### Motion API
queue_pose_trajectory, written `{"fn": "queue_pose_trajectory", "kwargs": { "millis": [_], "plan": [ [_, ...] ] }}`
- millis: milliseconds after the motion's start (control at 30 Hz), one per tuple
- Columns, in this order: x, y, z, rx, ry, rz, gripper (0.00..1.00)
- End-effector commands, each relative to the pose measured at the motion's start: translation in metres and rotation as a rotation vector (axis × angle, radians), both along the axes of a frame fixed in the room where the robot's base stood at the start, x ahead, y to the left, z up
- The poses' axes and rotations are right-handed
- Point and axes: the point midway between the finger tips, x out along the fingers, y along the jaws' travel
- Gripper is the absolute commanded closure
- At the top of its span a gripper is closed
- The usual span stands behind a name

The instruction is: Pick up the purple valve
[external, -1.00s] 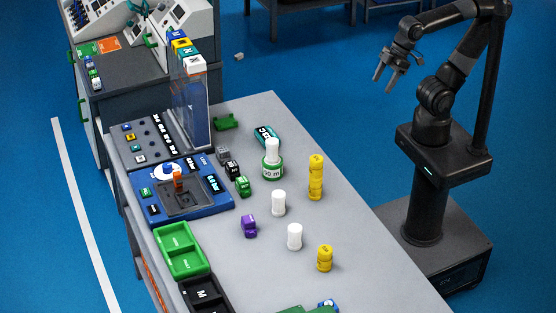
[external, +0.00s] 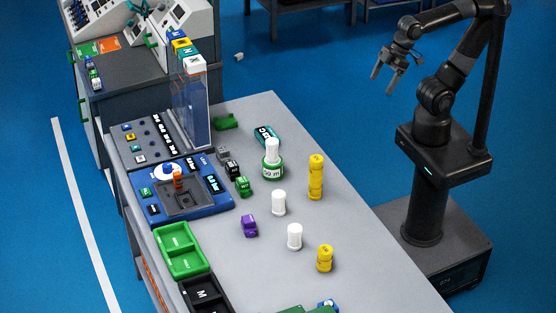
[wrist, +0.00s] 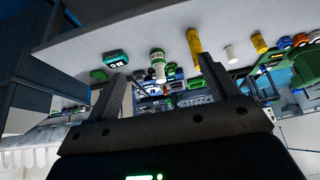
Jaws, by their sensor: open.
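The purple valve (external: 249,225) is a small block lying on the grey table, left of the white cylinders and right of the blue station. I cannot make it out in the wrist view. My gripper (external: 383,80) is in the air beyond the table's right edge, well apart from the valve and above it. Its two fingers are apart with nothing between them. The wrist view also shows the open gripper (wrist: 160,82), its fingers spread in front of the distant table.
On the table (external: 345,205) stand white cylinders (external: 278,203), yellow cylinders (external: 316,177), a green-and-white bottle (external: 272,165) and small green and black blocks (external: 242,186). A blue station (external: 212,205), a green tray (external: 181,249) and a clear tower (external: 193,105) line the left side.

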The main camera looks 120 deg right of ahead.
Motion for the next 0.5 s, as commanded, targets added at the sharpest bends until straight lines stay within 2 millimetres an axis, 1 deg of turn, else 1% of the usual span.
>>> {"fn": "queue_pose_trajectory", "kwargs": {
  "millis": [67,167,333,467,500],
  "plan": [
    [0.012,0.001,0.005,0.003,0.006,-0.001,0.2],
    [0.036,0.003,0.016,0.009,0.014,-0.006,0.2],
    [0.091,0.009,0.032,0.021,0.027,-0.02,0.2],
    [0.135,0.016,0.038,0.026,0.038,-0.031,0.2],
    [0.148,0.018,0.039,0.028,0.041,-0.035,0.2]
  ]
}}
